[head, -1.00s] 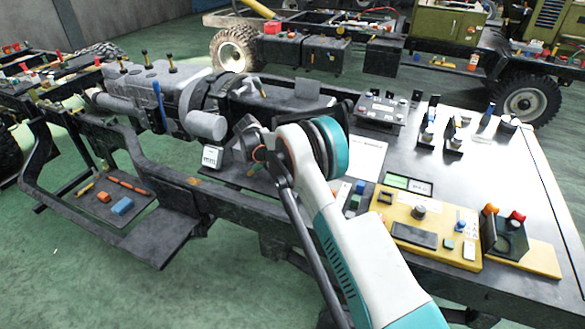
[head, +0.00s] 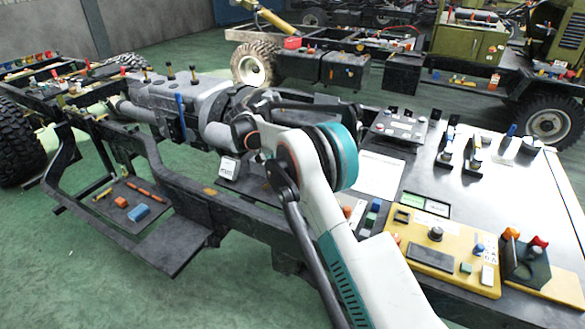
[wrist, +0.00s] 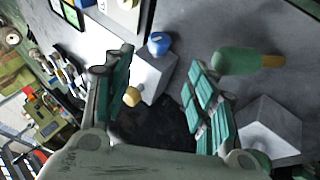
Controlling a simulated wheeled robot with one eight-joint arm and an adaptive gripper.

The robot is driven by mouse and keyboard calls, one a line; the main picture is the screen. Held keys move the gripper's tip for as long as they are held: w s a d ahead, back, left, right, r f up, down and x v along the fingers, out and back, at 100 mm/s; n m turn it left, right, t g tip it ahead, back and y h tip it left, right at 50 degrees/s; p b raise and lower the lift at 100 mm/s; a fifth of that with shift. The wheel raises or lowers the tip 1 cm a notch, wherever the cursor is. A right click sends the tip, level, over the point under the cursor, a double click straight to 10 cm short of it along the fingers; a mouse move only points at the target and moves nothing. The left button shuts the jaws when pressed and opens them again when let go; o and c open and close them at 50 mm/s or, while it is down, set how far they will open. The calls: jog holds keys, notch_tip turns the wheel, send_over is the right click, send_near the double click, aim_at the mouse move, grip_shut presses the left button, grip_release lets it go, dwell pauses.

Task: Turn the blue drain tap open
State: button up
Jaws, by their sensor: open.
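In the wrist view, a small blue knob (wrist: 158,42) sits on a grey block (wrist: 153,72) near my gripper's fingertips. I cannot tell whether it is the drain tap. In the head view, a slim blue handle (head: 181,117) stands upright against the side of the grey gearbox housing (head: 150,98). My gripper (wrist: 160,60) is open in the wrist view, its two teal-padded fingers apart. A small tan knob (wrist: 132,96) shows beside the left finger. Nothing is clearly held. In the head view, my arm hides much of the area around the gripper.
A green cylinder with a tan end (wrist: 235,61) lies close to the right finger. A pale block (wrist: 262,128) is at lower right. In the head view, a workbench (head: 520,190) with a yellow control panel (head: 425,275) is at right. Open green floor (head: 80,270) is at lower left.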

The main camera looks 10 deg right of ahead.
jog(key=s+d+r+m+t+y+p, duration=0.1)
jog(key=s+d+r+t+y+p, duration=0.2)
jog(key=s+d+r+y+p, duration=0.15)
jog(key=b+x, duration=0.4)
jog(key=x, duration=1.1)
jog(key=shift+a+b, duration=0.15)
jog(key=shift+b, duration=0.2)
jog(key=c, duration=1)
